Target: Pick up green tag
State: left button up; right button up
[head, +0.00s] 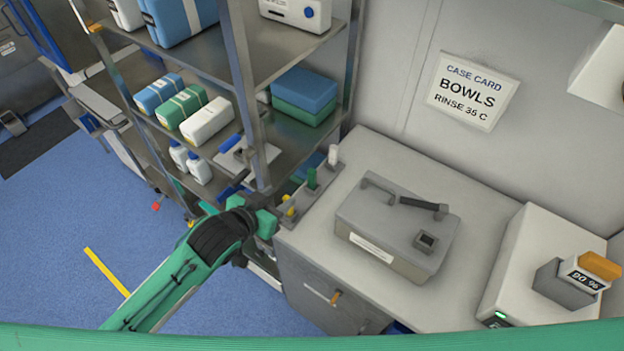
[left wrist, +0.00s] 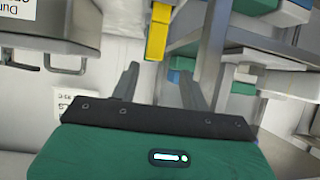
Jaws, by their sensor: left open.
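The green tag (head: 311,179) stands upright in a grey rack (head: 302,201) along the counter's left edge, between a white tag (head: 333,155) behind it and a yellow tag (head: 289,205) in front. My left gripper (head: 274,211) is close to the left of the rack, near the yellow tag and apart from the green one; its fingers are hard to make out there. In the left wrist view the gripper (left wrist: 159,74) is open and empty, with the yellow tag (left wrist: 158,32) beyond the fingertips. I cannot clearly pick out the green tag there. My right gripper is out of view.
A metal shelf unit (head: 246,95) with boxes and bottles stands close behind my left arm. A grey lidded case (head: 398,225) with a handle lies on the counter (head: 460,180). A white device (head: 530,265) stands at the right.

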aim_at(311, 172)
pick_arm(q)
jog(key=shift+w+d+r+m+h, duration=0.4)
jog(key=shift+w+d+r+h, duration=0.2)
jog(key=shift+w+d+r, duration=0.3)
jog(key=p+x, duration=0.2)
jog(key=x, duration=0.6)
jog(key=shift+w+d+f+p, duration=0.1)
jog(key=shift+w+d+p, duration=0.05)
jog(key=shift+w+p, duration=0.15)
jog(key=p+x, duration=0.2)
jog(key=x, duration=0.1)
jog(key=shift+w+d, duration=0.25)
jog(key=shift+d, duration=0.2)
jog(key=shift+w+d+f, duration=0.25)
jog(key=shift+w, duration=0.05)
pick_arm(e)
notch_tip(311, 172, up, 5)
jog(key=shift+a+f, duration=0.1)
pick_arm(q)
jog(key=shift+c, duration=0.3)
